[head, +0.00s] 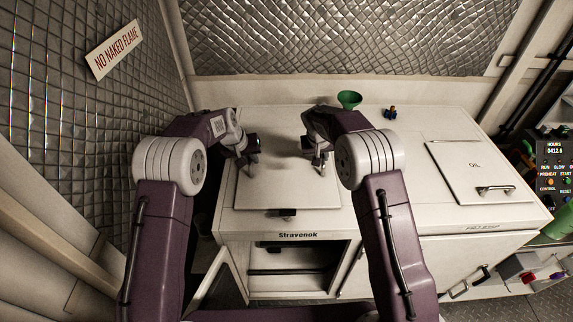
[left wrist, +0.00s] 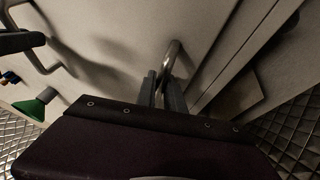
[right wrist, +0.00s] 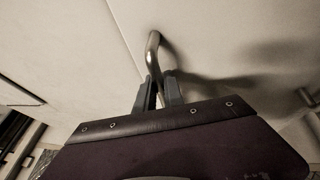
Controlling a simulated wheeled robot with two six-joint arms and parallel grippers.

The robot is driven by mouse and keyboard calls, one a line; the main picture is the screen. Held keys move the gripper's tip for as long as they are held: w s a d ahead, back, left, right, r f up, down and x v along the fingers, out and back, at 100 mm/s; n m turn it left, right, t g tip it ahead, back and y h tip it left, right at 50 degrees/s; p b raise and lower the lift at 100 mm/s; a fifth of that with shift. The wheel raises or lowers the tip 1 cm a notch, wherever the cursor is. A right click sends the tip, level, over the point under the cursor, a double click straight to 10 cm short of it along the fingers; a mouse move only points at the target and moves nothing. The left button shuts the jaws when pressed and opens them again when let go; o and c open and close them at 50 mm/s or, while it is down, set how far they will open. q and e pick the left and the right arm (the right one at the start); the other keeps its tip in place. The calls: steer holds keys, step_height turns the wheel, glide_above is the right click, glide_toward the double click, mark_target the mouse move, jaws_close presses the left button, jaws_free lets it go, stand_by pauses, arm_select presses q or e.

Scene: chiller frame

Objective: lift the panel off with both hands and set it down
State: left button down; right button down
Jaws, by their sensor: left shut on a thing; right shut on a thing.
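The panel (head: 285,192) is a pale, flat sheet on the left part of the white cabinet top; I cannot tell whether a gap lies under it. My left gripper (head: 255,165) is shut on a bent metal handle at the panel's left side; this handle (left wrist: 174,56) shows between the fingertips in the left wrist view. My right gripper (head: 321,166) is shut on the handle at the right side, and that handle (right wrist: 153,50) shows in the right wrist view. My forearms hide part of the panel's edges.
A green funnel (head: 349,99) and a small dark blue item (head: 390,113) stand at the back of the cabinet top. A dark latch (head: 288,212) is at the panel's front edge. The front compartment (head: 290,262) is open.

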arm_select(q)
steer(key=shift+w+r, duration=0.15)
arm_select(e)
steer(key=shift+w+r, duration=0.15)
